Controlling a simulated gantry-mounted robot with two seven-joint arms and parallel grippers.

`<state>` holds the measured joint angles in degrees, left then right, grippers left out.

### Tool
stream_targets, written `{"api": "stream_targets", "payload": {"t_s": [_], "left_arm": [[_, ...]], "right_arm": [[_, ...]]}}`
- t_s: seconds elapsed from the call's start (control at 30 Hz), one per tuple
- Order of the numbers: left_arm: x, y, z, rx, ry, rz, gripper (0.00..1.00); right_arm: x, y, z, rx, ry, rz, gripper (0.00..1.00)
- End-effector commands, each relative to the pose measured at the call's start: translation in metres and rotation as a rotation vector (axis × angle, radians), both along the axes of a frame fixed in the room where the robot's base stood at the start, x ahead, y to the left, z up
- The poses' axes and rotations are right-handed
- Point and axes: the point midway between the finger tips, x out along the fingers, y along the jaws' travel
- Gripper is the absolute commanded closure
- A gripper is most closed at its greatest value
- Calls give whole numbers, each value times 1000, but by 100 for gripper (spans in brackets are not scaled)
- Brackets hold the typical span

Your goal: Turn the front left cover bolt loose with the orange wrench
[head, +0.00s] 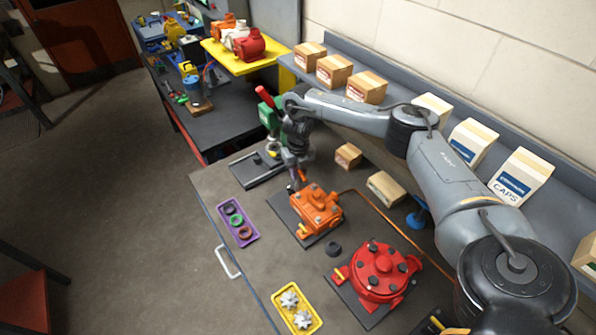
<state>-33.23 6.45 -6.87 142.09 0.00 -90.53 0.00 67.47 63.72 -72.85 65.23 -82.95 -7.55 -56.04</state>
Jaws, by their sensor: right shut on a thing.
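The orange motor (318,213) sits on a dark plate (291,222) on the bench, with dark bolts on its cover. The front left cover bolt is too small to single out. My right gripper (296,178) points down just behind the orange motor's back left corner, shut on the orange wrench (303,175). Only a small orange part of the wrench shows beside the fingers; whether it touches a bolt cannot be told. My left gripper is not in view.
A red motor (377,272) stands nearer on the bench. A purple tray (252,240) with rings lies left and a yellow tray (276,300) with gears in front. A green press (268,117) and small boxes (348,155) stand behind. Bench surface between the trays is clear.

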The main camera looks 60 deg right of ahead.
Motion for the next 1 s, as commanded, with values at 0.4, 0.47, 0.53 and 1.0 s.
{"api": "stream_targets", "payload": {"t_s": [0.4,0.47,0.53,1.0], "left_arm": [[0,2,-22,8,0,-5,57],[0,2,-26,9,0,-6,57],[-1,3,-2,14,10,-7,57],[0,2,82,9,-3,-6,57]], "right_arm": [[0,0,-11,1,-2,-598,100],[1,0,-12,2,-3,-679,100],[-1,1,-1,-1,4,-791,100],[-1,1,-14,-1,2,-1568,100]]}}
